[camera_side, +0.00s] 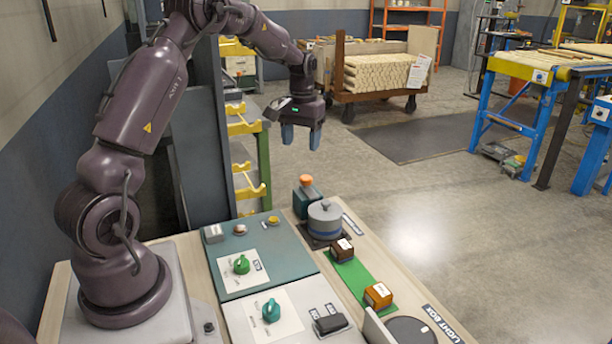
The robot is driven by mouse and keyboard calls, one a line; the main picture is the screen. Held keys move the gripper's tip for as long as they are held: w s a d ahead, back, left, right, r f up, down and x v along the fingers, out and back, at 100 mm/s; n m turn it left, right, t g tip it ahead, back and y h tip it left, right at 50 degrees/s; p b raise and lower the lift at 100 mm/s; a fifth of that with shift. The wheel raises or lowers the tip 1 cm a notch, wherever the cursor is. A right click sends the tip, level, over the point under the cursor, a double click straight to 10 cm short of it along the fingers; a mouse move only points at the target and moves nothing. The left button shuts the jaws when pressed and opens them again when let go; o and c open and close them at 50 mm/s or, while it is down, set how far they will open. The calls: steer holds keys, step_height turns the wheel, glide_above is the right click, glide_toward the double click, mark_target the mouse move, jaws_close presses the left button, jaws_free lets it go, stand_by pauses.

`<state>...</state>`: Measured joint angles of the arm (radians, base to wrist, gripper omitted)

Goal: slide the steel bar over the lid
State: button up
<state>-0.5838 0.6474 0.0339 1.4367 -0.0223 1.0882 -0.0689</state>
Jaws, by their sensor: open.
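A round grey canister (325,228) with a blue band stands on a dark pad at the back right of the bench. Its grey lid (318,208) is on top, with a small raised part in the middle. I cannot clearly make out a steel bar at this size. My gripper (301,139) has two blue-grey fingers pointing down, apart and empty. It hangs well above the bench, higher in the picture than the canister and slightly left of it, touching nothing.
A dark green box with an orange knob (306,181) stands close behind the canister. Brown (342,251) and orange-brown (378,297) blocks sit on a green strip in front. Panels with green knobs (241,265) lie left. A round dark plate (411,331) is at front right.

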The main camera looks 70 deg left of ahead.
glide_above(306, 177)
steer(key=s, duration=0.1)
step_height(306, 177, down, 2)
steer(key=r+n, duration=0.1)
steer(key=f, duration=0.8)
steer(key=w+f, duration=0.1)
steer(key=f, duration=0.3)
steer(key=shift+d, duration=0.1)
jaws_close()
steer(key=shift+d, duration=1.65)
